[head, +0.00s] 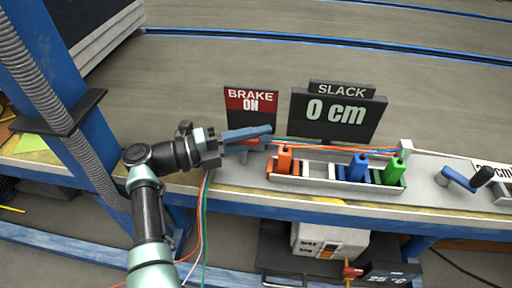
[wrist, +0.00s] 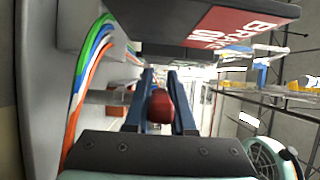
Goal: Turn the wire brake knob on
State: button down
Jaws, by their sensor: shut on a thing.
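The brake knob is red and shows in the wrist view (wrist: 160,106) between the two blue fingers of my gripper. In the head view only a bit of red (head: 250,142) shows under the fingers; the rest of the knob is hidden. My gripper (head: 266,130) reaches in from the left, its fingers level in front of the brake sign. It is shut on the knob, as the wrist view shows (wrist: 159,78). The brake sign (head: 251,103) reads "BRAKE ON" on a red panel, and it shows sideways in the wrist view (wrist: 235,25).
Right of my gripper, a grey tray holds an orange block (head: 285,160), a blue block (head: 358,167) and a green block (head: 396,171). A slack display (head: 338,112) reads "0 cm". A blue crank (head: 459,179) stands at right. Coloured wires (wrist: 90,62) run close to my gripper.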

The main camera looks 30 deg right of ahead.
jog(key=shift+s+m+g+b, duration=0.15)
jog(key=shift+m+g+b, duration=0.35)
jog(key=shift+g+b, duration=0.3)
jog(key=c, duration=0.8)
grip_release()
jog(key=shift+o, duration=0.2)
jog(key=shift+b+v, duration=0.4)
jog(key=shift+v, duration=3.35)
jog(key=shift+r, duration=0.1)
